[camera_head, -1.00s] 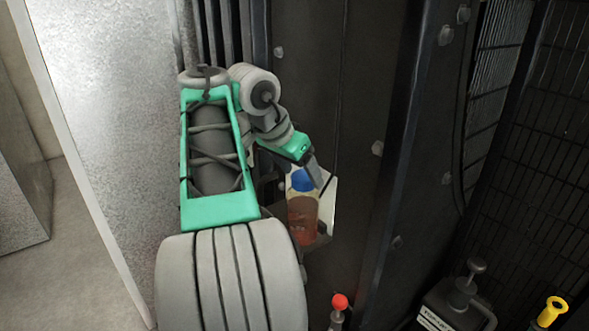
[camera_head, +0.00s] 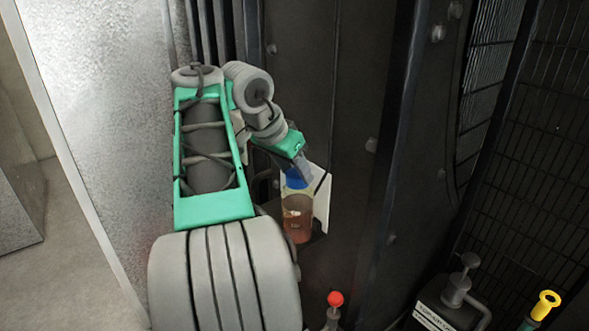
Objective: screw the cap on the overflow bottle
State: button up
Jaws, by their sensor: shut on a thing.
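The overflow bottle (camera_head: 298,222) is a translucent vessel with reddish-brown liquid, standing on a small bracket against the dark panel. The blue cap (camera_head: 296,180) is at the top of the bottle, in line with its mouth. My gripper (camera_head: 303,174) reaches down from the upper left and is shut on the blue cap. The fingers cover part of the cap. I cannot tell whether the cap touches the bottle's neck or how its threads sit.
A pale plate (camera_head: 322,200) is behind the bottle. A red knob (camera_head: 335,299) stands below it. A dark post (camera_head: 398,150) and a mesh panel (camera_head: 530,150) rise on the right.

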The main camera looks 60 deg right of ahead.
jog(key=shift+w+r+m+p, duration=0.1)
jog(key=shift+r+m+p, duration=0.25)
jog(key=shift+p, duration=0.7)
jog(key=p, duration=0.1)
jog(key=m+g+p, duration=0.1)
jog(key=shift+w+r+m+y+p, duration=0.1)
jog(key=shift+r+m+y+p, duration=0.2)
jog(key=shift+p, duration=0.1)
jog(key=shift+d+f+m+g+p, duration=0.1)
jog(key=shift+m+g+p, duration=0.3)
jog(key=shift+m+p, duration=0.35)
jog(key=shift+f+m+p, duration=0.3)
jog(key=shift+p, duration=0.05)
jog(key=shift+f+y, duration=0.3)
jog(key=o, duration=1.4)
jog(key=shift+b, duration=0.3)
jog(key=shift+c, duration=0.6)
